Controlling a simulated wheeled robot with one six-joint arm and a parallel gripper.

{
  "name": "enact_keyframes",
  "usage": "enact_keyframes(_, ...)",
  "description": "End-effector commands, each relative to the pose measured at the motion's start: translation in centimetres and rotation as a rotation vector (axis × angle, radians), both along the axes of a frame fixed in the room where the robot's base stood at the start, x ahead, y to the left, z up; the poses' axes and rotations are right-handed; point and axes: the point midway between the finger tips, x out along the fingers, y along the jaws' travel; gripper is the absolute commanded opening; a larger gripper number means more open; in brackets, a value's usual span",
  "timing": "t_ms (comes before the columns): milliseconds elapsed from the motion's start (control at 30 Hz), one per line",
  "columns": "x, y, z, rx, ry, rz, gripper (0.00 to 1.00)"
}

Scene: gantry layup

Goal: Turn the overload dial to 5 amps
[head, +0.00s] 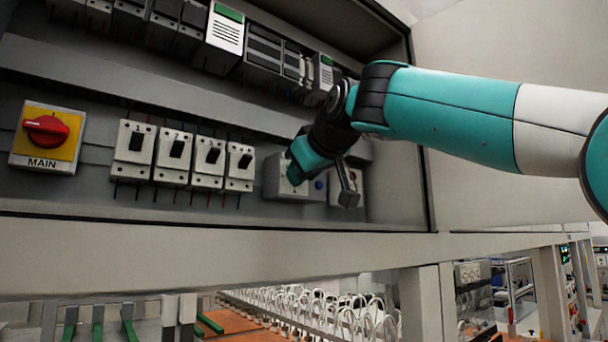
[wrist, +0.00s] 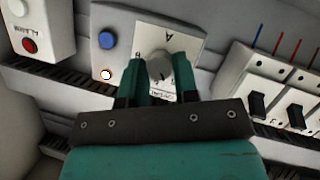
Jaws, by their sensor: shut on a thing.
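In the wrist view the overload dial (wrist: 154,62) is a round light-grey knob on a pale plate marked A, which appears upside down. My gripper (wrist: 156,70) has its two teal fingers on either side of the knob, shut on it. The fingers and knob hide most of the scale, so I cannot read the dial's setting. In the head view my gripper (head: 296,172) covers the dial. The overload relay's pale housing (head: 273,182) shows at its left.
A blue button (wrist: 106,40) and a small white button (wrist: 106,74) sit beside the dial. An alarm box (wrist: 22,22) with a red button is close by. Several numbered breakers (head: 172,157) and the red MAIN switch (head: 46,130) are to the left in the head view.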

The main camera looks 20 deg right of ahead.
Motion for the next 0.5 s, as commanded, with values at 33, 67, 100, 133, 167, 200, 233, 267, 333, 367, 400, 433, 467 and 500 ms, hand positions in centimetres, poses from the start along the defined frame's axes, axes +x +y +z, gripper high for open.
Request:
enact_keyframes(33, -0.05, 0.02, 0.07, -0.025, -0.009, 0.000, 0.04)
enact_keyframes(67, -0.05, 0.04, 0.07, -0.041, -0.014, 0.000, 0.04)
enact_keyframes(100, -0.05, 0.04, 0.06, -0.060, -0.020, 0.000, 0.04)
enact_keyframes(133, -0.04, 0.05, 0.04, -0.073, -0.024, 0.000, 0.04)
enact_keyframes(167, -0.05, 0.05, 0.03, -0.086, -0.028, 0.000, 0.04)
enact_keyframes(200, -0.04, 0.01, 0.03, -0.100, -0.033, -0.002, 0.04)
enact_keyframes(233, -0.03, 0.01, 0.04, -0.110, -0.037, -0.001, 0.04)
enact_keyframes(267, -0.03, 0.01, 0.04, -0.119, -0.040, -0.001, 0.04)
enact_keyframes(333, -0.03, 0.02, 0.03, -0.136, -0.046, -0.001, 0.04)
enact_keyframes(367, -0.04, 0.01, 0.03, -0.141, -0.047, -0.001, 0.04)
enact_keyframes(400, -0.04, 0.01, 0.02, -0.147, -0.049, -0.002, 0.04)
enact_keyframes(433, -0.04, 0.01, 0.02, -0.150, -0.051, -0.001, 0.04)
enact_keyframes(467, -0.03, 0.01, 0.03, -0.153, -0.052, -0.002, 0.04)
enact_keyframes(500, -0.03, 0.01, 0.03, -0.157, -0.054, -0.001, 0.04)
